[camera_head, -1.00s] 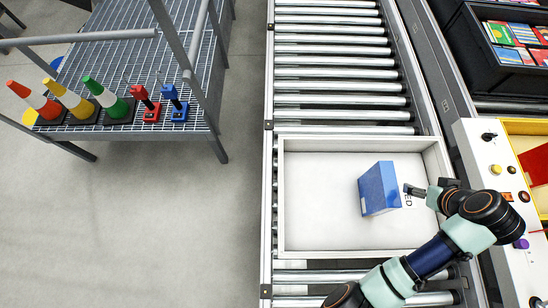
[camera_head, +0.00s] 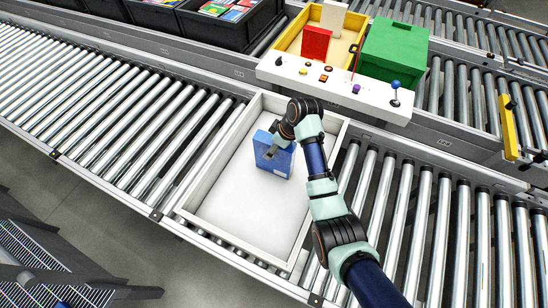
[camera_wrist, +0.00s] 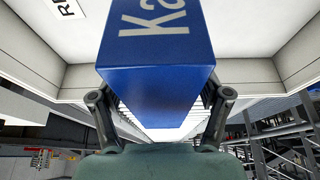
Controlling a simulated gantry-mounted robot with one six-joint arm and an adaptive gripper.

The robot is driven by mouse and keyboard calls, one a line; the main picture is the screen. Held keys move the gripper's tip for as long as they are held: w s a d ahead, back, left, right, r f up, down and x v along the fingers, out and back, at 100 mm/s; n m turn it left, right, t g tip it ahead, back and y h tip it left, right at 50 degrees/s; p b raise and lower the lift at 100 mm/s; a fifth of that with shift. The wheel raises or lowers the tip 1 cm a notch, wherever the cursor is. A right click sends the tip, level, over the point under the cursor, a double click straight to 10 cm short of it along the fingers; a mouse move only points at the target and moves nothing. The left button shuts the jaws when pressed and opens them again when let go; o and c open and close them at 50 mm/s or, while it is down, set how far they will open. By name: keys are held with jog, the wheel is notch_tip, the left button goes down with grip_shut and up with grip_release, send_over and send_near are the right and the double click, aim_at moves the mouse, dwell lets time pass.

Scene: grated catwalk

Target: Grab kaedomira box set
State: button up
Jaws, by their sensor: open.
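The box set is a blue box (camera_head: 276,163) standing in the white tray (camera_head: 190,197), near the tray's far end. In the wrist view the blue box (camera_wrist: 160,75) fills the upper middle, with large pale letters starting "Ka" on one face; the rest of the name is out of frame. My gripper (camera_head: 269,152) is at the box, overlapping its upper part in the head view. In the wrist view the fingers of my gripper (camera_wrist: 161,108) are open, one on each side of the box. Whether they touch it is unclear.
The tray sits on a roller conveyor (camera_head: 150,150). Behind it are a white control panel (camera_head: 330,85) with knobs, a yellow bin (camera_head: 345,45) holding a red item, a green box (camera_head: 392,52) and black crates (camera_head: 213,30). The tray's near part is empty.

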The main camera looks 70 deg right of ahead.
jog(key=shift+x, duration=0.75)
jog(key=shift+f, duration=0.25)
jog(key=shift+c, duration=0.3)
grip_shut()
